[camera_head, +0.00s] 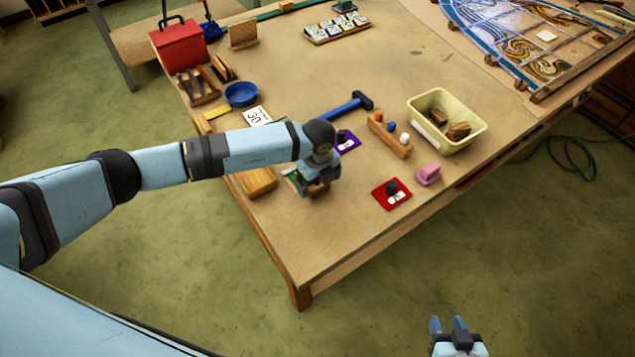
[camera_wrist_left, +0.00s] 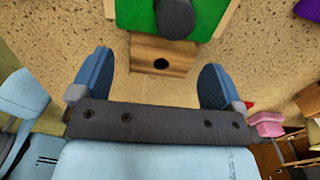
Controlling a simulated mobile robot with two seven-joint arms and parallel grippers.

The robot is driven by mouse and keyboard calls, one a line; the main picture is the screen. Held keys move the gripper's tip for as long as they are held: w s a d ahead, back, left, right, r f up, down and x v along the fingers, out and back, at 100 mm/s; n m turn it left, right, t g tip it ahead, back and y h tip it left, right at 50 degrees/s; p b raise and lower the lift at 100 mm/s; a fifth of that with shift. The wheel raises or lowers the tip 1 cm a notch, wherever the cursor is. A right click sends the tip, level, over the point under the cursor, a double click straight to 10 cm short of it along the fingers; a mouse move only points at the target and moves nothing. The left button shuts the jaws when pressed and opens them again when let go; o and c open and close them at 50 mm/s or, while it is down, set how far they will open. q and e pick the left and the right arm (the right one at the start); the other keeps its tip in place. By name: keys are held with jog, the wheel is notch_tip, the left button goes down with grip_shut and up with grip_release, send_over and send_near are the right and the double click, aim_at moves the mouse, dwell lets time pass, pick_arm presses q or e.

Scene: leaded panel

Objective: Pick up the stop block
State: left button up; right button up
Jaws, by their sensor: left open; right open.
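The likely stop block is a small wooden block with a dark round hole (camera_wrist_left: 162,56), seen between my left fingers in the left wrist view. It lies beside a green mat (camera_wrist_left: 135,14) that bears a dark cylinder (camera_wrist_left: 176,16). My left gripper (camera_wrist_left: 157,82) is open, its blue fingers to either side of the block; I cannot tell whether they touch it. In the head view my left gripper (camera_head: 318,188) is over the near left part of the table and largely hides the block. My right gripper (camera_head: 448,323) is open and empty, off the table's near edge.
A purple mat (camera_head: 351,144), a blue hammer (camera_head: 345,106), a wooden rack (camera_head: 390,138) and a cream bin (camera_head: 468,106) stand beyond the left gripper. A red mat (camera_head: 381,205) and pink block (camera_head: 428,174) lie to its right.

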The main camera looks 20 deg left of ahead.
pick_arm(q)
jog(key=shift+f, duration=0.7)
jog(key=c, duration=1)
